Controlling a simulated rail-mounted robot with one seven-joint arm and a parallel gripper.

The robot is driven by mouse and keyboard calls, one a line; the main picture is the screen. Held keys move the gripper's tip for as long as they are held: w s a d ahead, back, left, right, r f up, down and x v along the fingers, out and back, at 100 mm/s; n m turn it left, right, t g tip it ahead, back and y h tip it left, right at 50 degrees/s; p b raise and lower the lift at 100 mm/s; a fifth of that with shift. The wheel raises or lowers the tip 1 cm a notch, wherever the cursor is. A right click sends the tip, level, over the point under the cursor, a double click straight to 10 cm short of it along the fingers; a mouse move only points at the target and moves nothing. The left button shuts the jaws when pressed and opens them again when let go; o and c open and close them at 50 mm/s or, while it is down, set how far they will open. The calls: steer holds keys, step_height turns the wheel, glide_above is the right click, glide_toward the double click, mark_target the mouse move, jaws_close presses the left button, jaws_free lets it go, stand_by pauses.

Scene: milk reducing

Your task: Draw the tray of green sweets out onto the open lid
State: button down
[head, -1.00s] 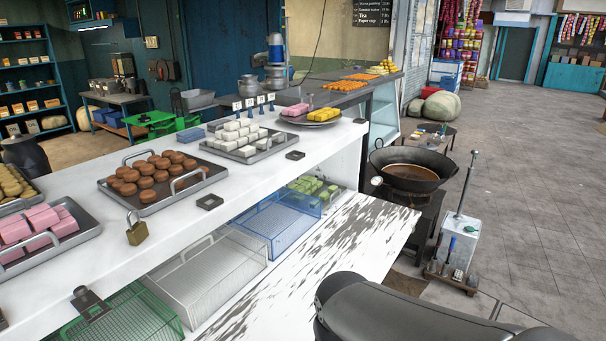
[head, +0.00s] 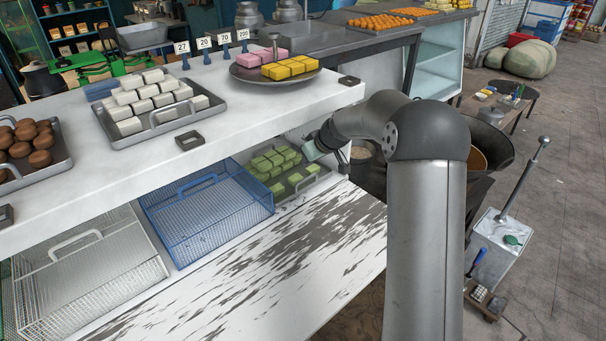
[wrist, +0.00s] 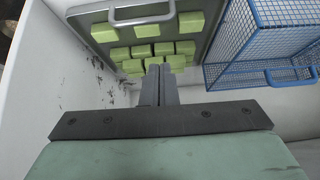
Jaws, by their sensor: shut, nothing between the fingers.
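The tray of green sweets (head: 318,176) sits in the compartment under the white counter, at the right end, behind the open lid (head: 285,250), a white board with worn dark streaks. In the wrist view the tray (wrist: 76,12) shows its grey metal handle (wrist: 143,17) at the top and rows of green blocks (wrist: 160,50). My gripper (head: 312,152) is at the tray's right side in the head view. In the wrist view my gripper's fingers (wrist: 160,72) are together and empty, overlapping the sweets at the tray's lower edge. Whether they touch the tray I cannot tell.
A blue wire basket (head: 205,215) stands left of the tray, close beside it in the wrist view (wrist: 260,50). A white wire basket (head: 90,275) is further left. The counter (head: 240,125) overhangs the compartment. The lid is bare.

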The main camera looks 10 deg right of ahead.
steer(key=x, duration=0.3)
steer(key=p+x, duration=0.1)
steer(key=x, duration=0.3)
steer(key=w+x, duration=0.1)
steer(key=x, duration=0.2)
steer(key=shift+w+d+p, duration=0.25)
steer(key=shift+d+p, duration=0.1)
steer(key=shift+p, duration=0.05)
steer(key=shift+d+f, duration=0.1)
steer(key=shift+d, duration=0.1)
steer(key=shift+s+d+p, duration=0.2)
steer(key=shift+s+d, duration=0.2)
steer(key=shift+s, duration=0.4)
steer(key=shift+s+d+p, duration=0.15)
steer(key=shift+s+d, duration=0.25)
steer(key=shift+s, duration=0.35)
